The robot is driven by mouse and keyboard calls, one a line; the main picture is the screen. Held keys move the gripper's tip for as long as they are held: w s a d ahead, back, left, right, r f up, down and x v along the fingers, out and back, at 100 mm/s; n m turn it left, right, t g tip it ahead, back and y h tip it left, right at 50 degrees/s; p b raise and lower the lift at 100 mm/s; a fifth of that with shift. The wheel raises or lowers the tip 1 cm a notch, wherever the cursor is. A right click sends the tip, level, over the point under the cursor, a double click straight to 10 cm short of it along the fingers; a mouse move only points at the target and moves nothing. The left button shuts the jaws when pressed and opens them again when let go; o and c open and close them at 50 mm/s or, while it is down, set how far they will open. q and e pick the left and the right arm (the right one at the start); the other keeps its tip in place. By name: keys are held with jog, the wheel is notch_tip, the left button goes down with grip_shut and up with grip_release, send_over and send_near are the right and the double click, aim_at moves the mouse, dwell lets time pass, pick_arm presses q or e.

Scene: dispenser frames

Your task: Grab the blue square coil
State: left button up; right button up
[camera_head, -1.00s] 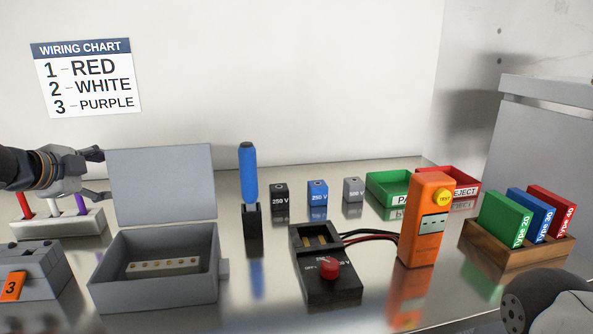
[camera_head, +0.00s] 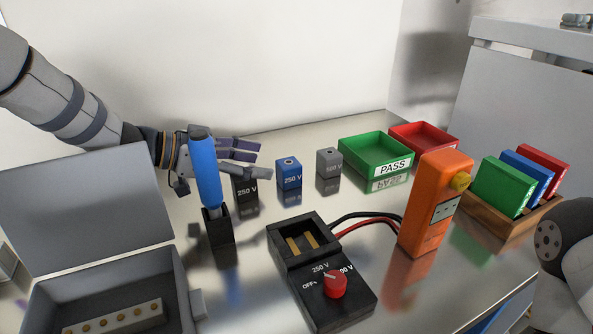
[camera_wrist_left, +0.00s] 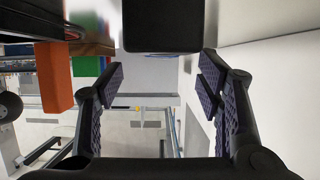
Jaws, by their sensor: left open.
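The blue square coil (camera_head: 289,175), a small cube marked 250 V, stands upright on the shiny bench in the head view. My left gripper (camera_head: 262,160) is open, with its fingers pointing right toward the blue coil, just left of it and apart from it. The black coil (camera_head: 245,189), also marked 250 V, stands below the fingers and is partly covered by them. In the left wrist view the open fingers (camera_wrist_left: 160,88) have a gap between them, and a dark block (camera_wrist_left: 163,28) fills the top middle. I cannot tell which object that block is.
A grey coil (camera_head: 329,163) stands right of the blue one. A blue-handled tool (camera_head: 207,175) stands upright in front of my left gripper. The black tester (camera_head: 320,275), orange device (camera_head: 435,205), green PASS tray (camera_head: 376,150) and open grey box (camera_head: 110,285) surround the area.

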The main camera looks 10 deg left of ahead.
aim_at(283, 164)
pick_arm(q)
jog(key=x, duration=0.6)
jog(key=shift+w+d, duration=0.25)
jog(key=shift+w, duration=0.05)
jog(key=c, duration=1.3)
